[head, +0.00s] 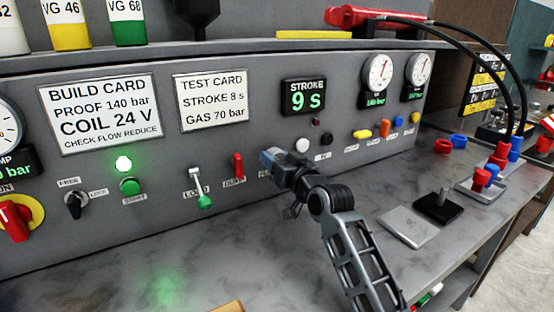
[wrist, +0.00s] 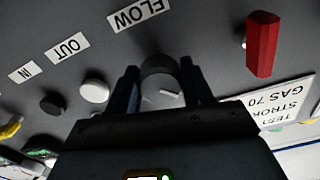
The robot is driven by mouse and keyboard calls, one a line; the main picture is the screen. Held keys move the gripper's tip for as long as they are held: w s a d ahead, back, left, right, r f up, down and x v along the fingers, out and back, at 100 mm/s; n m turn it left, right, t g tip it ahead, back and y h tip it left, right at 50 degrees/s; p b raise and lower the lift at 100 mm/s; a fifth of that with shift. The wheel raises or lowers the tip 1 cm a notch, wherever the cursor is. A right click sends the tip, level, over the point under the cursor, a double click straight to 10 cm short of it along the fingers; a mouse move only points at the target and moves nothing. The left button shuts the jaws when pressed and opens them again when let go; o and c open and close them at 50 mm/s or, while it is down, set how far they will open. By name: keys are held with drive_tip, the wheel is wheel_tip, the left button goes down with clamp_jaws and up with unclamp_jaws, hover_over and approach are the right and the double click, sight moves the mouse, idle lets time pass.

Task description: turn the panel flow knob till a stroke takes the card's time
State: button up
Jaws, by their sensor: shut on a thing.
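My gripper (head: 272,160) reaches the panel below the test card in the head view. In the wrist view its two fingers stand on either side of the grey round flow knob (wrist: 160,70), shut on it; a short white mark shows on the knob. The FLOW label (wrist: 141,15) beside it appears upside down. The head view hides the knob behind my gripper. The test card (head: 211,100) reads STROKE 8 s, GAS 70 bar. The stroke display (head: 303,97) reads 9 s in green.
A red lever (head: 238,166) and a green-tipped load lever (head: 204,201) are left of my gripper. A white button (head: 302,145) is close on the right. A grey plate (head: 408,226) lies on the bench.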

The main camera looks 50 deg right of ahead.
drive_tip(key=c, duration=0.3)
drive_tip(key=shift+a+r+m+p, duration=0.1)
drive_tip(key=shift+r+m+p, duration=0.1)
drive_tip(key=shift+m+p, duration=0.8)
drive_tip(key=shift+c, duration=0.2)
drive_tip(key=shift+f+m, duration=0.15)
drive_tip(key=shift+m, duration=1.15)
drive_tip(key=o, duration=1)
drive_tip(key=shift+o, duration=0.2)
